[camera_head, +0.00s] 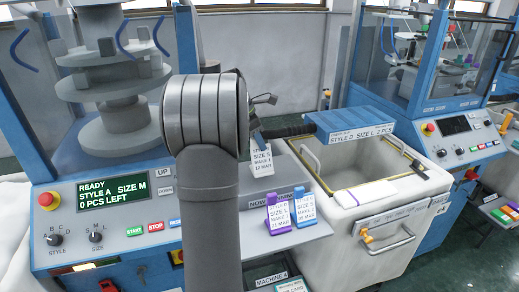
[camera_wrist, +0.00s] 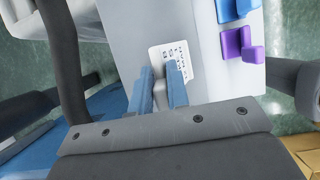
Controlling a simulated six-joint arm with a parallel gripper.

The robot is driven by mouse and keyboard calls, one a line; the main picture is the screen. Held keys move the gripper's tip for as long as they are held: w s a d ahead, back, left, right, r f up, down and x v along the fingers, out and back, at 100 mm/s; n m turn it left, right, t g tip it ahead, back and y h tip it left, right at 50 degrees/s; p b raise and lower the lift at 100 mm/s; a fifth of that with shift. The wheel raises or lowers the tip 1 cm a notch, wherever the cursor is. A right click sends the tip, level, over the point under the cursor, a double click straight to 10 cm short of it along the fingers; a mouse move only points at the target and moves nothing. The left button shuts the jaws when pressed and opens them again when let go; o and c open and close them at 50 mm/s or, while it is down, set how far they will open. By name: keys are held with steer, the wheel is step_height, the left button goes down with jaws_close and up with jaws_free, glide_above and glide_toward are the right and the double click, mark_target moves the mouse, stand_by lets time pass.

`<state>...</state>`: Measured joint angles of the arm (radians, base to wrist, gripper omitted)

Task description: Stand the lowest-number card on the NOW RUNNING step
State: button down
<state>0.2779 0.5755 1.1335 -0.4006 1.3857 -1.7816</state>
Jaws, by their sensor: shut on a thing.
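A white card (camera_head: 262,162) with black print, apparently dated 12 MAR, is upright in my gripper (camera_head: 259,137), above or at the grey stepped shelf. I cannot tell whether it touches the shelf. In the wrist view, the blue fingers of my gripper (camera_wrist: 161,92) are shut on the grey holder of the white card (camera_wrist: 168,55). My arm hides the shelf's left part.
A machine panel with a green-lettered screen (camera_head: 118,190) stands at left. The shelf right of the held card looks clear.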

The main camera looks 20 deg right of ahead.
steer(key=shift+f, duration=1.45)
steer(key=shift+f, duration=0.1)
steer(key=c, duration=1.4)
jaws_free()
steer(key=v, duration=1.2)
steer(key=shift+d, duration=0.1)
